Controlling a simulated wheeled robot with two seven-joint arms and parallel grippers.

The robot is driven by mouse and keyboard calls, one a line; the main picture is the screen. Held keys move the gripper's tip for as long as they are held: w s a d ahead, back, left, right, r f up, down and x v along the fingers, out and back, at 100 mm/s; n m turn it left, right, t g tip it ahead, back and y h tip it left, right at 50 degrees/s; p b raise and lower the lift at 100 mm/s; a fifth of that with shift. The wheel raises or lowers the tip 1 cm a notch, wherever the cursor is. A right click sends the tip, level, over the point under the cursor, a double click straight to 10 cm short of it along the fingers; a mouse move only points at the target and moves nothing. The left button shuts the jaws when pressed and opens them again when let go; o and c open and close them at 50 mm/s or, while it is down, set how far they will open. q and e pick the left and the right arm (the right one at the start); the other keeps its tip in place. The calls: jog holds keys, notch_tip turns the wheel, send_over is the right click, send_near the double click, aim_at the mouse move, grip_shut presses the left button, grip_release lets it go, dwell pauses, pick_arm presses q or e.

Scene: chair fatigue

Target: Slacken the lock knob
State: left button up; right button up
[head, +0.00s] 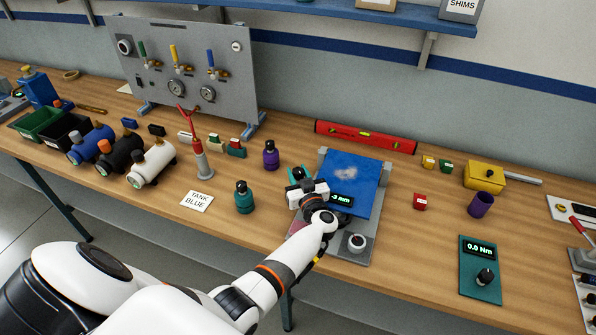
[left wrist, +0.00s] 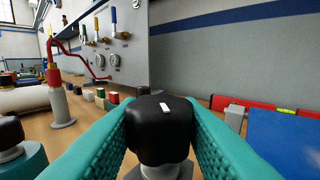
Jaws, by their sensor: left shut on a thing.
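The lock knob (left wrist: 160,130) is a black rounded knob with a short white mark on top, on a pale stem, in the left wrist view. My left gripper (head: 298,178) is shut on it, with a teal finger on each side. My right gripper is not in view.
A teal bottle-like item (head: 243,198) and a purple one (head: 271,155) stand to the left. A red level (head: 365,137) lies behind. A torque tester (head: 480,268) reads 0.0 Nm at right.

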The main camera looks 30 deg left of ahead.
pick_arm(q)
jog(key=shift+n+g+y+b, duration=0.6)
jog(key=shift+n+g+y, duration=0.5)
jog(key=shift+g, duration=0.5)
jog(key=o, duration=1)
